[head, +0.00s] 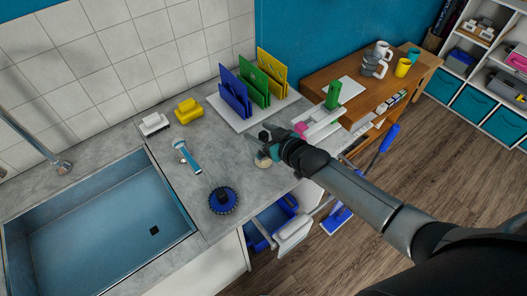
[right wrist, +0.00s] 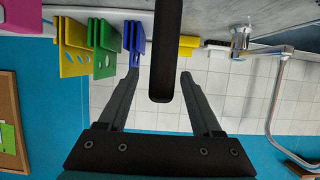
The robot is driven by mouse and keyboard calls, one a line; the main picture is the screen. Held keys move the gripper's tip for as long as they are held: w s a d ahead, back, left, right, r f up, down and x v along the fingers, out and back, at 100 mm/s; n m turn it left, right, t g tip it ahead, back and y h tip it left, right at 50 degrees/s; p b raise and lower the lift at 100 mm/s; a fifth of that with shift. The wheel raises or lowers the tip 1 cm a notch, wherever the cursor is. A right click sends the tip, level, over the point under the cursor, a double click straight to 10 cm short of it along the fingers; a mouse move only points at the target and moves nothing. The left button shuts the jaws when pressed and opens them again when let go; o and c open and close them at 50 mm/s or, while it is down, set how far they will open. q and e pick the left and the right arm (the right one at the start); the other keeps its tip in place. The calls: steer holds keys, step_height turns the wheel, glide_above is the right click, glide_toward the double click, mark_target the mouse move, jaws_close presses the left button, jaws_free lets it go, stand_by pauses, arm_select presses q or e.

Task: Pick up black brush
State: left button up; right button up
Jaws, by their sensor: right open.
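The black brush shows in the right wrist view as a long dark handle (right wrist: 165,50) coming down from the top edge between my fingers. In the head view a small pale, round end (head: 262,162) shows on the counter under my gripper; it looks like the lower part of the brush, and the rest is mostly hidden. My right gripper (head: 264,144) is open above the counter. Its fingers stand on either side of the handle in the wrist view (right wrist: 160,75), with a gap on both sides. My left gripper is not in view.
A blue round scrubber (head: 223,200), a blue-white brush (head: 186,157), a white brush (head: 154,124) and a yellow one (head: 188,110) lie on the grey counter. Colored boards (head: 235,93) stand behind. The sink (head: 100,225) is left. An open drawer (head: 293,233) juts out below.

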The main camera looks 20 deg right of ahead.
steer(key=shift+w+a+f, duration=0.25)
steer(key=shift+w, duration=0.35)
jaws_close()
stand_by(1.1)
